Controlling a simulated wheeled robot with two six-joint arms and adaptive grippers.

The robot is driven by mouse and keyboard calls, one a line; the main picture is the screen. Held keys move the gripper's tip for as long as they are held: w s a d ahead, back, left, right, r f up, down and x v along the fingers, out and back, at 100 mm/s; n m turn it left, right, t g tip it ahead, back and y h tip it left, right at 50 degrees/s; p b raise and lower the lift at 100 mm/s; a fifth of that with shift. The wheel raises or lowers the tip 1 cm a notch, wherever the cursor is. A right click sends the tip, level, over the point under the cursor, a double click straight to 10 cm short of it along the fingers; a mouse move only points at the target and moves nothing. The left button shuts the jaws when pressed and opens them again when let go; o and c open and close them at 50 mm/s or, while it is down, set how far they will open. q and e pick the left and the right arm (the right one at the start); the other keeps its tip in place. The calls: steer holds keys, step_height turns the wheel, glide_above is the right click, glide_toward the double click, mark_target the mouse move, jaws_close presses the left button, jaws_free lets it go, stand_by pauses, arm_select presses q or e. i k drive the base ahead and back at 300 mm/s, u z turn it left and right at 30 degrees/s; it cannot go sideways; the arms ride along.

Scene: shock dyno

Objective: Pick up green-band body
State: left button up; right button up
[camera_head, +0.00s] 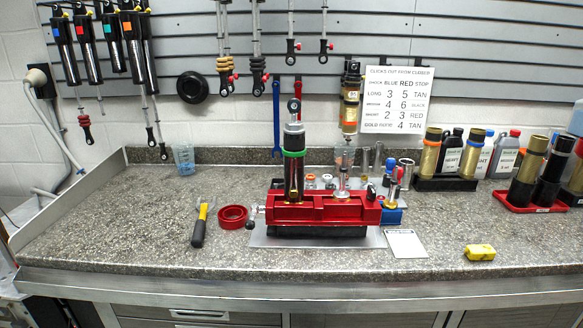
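The green-band body (293,171) is a dark cylinder with a bright green ring around its upper part and a grey top with an eyelet. It stands upright in the left part of a red fixture (318,213) on the worktop. Its lower end is hidden inside the fixture. A clear cylinder with a metal rod (342,165) stands beside it at the fixture's right part, apart from the body. Neither of my grippers shows in the head view.
Gold-and-black bodies (430,152) stand in holders at the right.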

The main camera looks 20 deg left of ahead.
mark_target(294, 149)
steer(key=z, duration=0.55)
steer(key=k, duration=0.65)
steer(key=z, duration=0.75)
steer(key=i, duration=0.8)
steer(key=u, duration=0.65)
steer(key=i, duration=0.6)
steer(key=u, duration=0.7)
